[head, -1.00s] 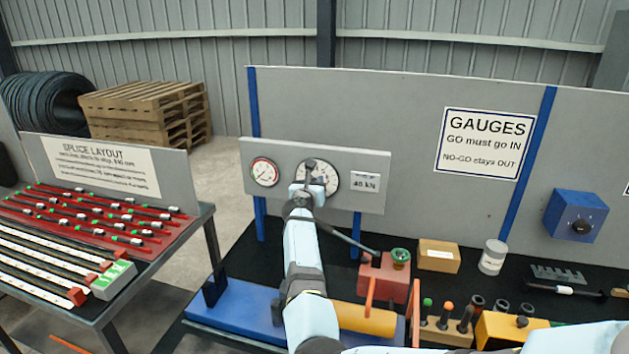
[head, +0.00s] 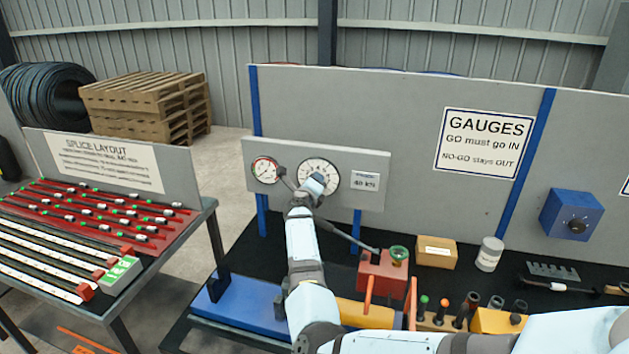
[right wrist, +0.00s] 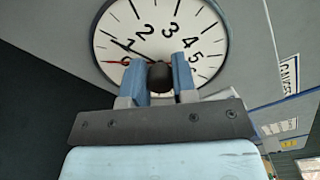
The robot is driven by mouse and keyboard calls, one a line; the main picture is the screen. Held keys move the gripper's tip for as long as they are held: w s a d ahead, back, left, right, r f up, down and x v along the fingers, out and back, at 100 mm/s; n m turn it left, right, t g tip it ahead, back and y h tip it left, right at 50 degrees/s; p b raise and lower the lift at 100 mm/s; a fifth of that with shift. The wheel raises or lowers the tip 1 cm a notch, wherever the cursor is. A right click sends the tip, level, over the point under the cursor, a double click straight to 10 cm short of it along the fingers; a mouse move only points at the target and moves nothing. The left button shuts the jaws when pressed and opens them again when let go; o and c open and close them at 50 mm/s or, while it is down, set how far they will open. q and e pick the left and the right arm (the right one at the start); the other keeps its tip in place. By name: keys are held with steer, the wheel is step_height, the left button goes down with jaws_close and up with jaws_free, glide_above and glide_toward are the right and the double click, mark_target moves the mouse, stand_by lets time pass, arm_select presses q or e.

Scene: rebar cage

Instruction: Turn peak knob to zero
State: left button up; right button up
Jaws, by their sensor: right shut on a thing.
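The large white gauge (head: 326,168) is mounted on a grey panel in the head view. My right gripper (head: 314,182) is in front of its dial and hides part of it. In the right wrist view the gauge (right wrist: 115,45) fills the top, with numbers around its rim. The two blue fingers of my right gripper (right wrist: 160,78) are shut on the dark knob (right wrist: 160,75) at the dial's centre. A thin black needle (right wrist: 122,44) points to the upper left and a red needle (right wrist: 118,62) points left. My left gripper is out of view.
A smaller red-rimmed gauge (head: 264,170) sits left of the large one, and a "40 kN" plate (head: 364,182) right of it. Below are a red block (head: 382,274) with a rod, a blue base (head: 240,306) and a yellow cylinder (head: 362,313).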

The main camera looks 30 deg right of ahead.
steer(key=n, duration=0.6)
steer(key=shift+d+n, duration=0.1)
steer(key=shift+n, duration=0.2)
stand_by(0.4)
steer(key=o, duration=0.9)
steer(key=shift+f, duration=0.1)
